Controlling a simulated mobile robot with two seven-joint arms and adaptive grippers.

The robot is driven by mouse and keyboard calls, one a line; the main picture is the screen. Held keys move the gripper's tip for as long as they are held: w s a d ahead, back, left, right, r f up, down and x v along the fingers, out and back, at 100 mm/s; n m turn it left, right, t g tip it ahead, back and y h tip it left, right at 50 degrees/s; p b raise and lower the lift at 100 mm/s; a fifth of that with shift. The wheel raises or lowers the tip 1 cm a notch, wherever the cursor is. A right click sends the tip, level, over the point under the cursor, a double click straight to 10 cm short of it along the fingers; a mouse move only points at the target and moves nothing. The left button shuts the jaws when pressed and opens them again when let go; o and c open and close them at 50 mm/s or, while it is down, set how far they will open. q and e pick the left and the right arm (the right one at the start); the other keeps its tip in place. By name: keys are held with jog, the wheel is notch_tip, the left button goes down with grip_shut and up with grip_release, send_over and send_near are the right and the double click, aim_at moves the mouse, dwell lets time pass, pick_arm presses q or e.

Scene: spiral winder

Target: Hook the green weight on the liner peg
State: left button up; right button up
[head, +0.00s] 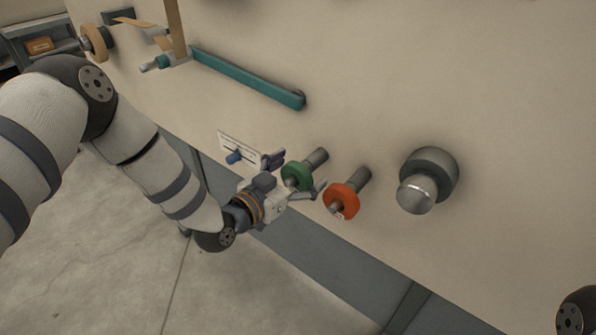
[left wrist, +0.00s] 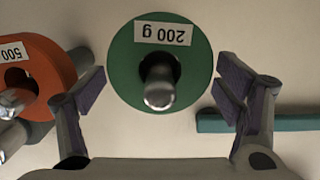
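The green weight (head: 297,174) is a ring hanging on a grey peg (head: 316,157) that sticks out of the beige panel. In the left wrist view the green weight (left wrist: 187,80) has an upside-down "200 g" label, and the metal peg end passes through its hole. My left gripper (head: 296,175) is open, with one finger on each side of the weight; in the left wrist view (left wrist: 160,82) gaps show between both fingers and the ring. I cannot tell for certain which part is the liner peg. My right gripper is not in view.
An orange weight (head: 341,201) hangs on a neighbouring peg, close to one left finger. A large metal knob (head: 428,180) stands right of it. A teal bar (head: 245,78) runs along the panel above.

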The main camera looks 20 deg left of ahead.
pick_arm(q)
jog(key=v, duration=1.2)
jog(key=s+d+f+n+g+y+p, duration=0.1)
jog(key=s+f+g+p, duration=0.3)
jog(key=s, duration=0.6)
jog(key=s+d+f+n+g+y+p, duration=0.1)
jog(key=s+d+f+g+p, duration=0.1)
jog(key=s+f+g, duration=0.65)
jog(key=s+a+r+n+g+y+p, duration=0.1)
jog(key=s+a+r+g+p, duration=0.1)
jog(key=s, duration=0.9)
jog(key=s+a+r+n+g+y+p, duration=0.2)
jog(key=s+g, duration=0.1)
jog(key=s, duration=0.9)
jog(key=shift+s+a+g, duration=0.2)
jog(key=shift+a+g, duration=0.1)
jog(key=shift+g, duration=0.05)
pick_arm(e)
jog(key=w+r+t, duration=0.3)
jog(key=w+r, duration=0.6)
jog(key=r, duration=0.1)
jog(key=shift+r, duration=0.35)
pick_arm(q)
jog(key=shift+w, duration=0.1)
